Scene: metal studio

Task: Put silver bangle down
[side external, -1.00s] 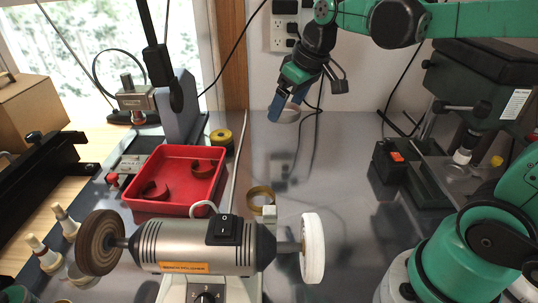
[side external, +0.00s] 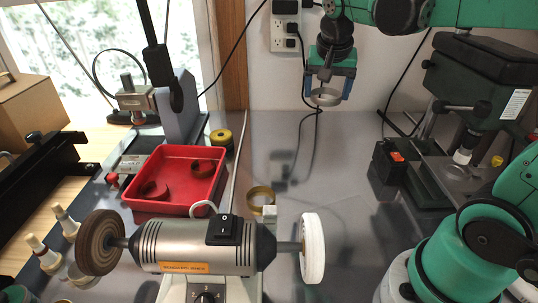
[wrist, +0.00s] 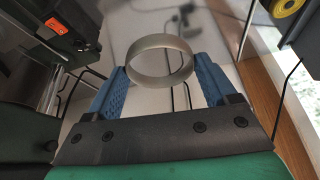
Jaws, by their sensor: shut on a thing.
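The silver bangle (side external: 326,97) is a plain grey ring held in the air above the back of the metal worktop. My gripper (side external: 328,95) points down, with its blue fingers shut on the bangle from either side. In the wrist view the bangle (wrist: 160,60) sits between the two blue fingertips of my gripper (wrist: 160,75), its opening facing partly toward the camera. The worktop (side external: 345,165) lies below, with clear space between it and the bangle.
A polishing motor (side external: 190,247) with a white wheel stands in front. A brass bangle (side external: 261,197) is beside it. A red tray (side external: 165,205) with dark red rings is at left. A black box (side external: 388,162) and green machine stand right. The middle worktop is free.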

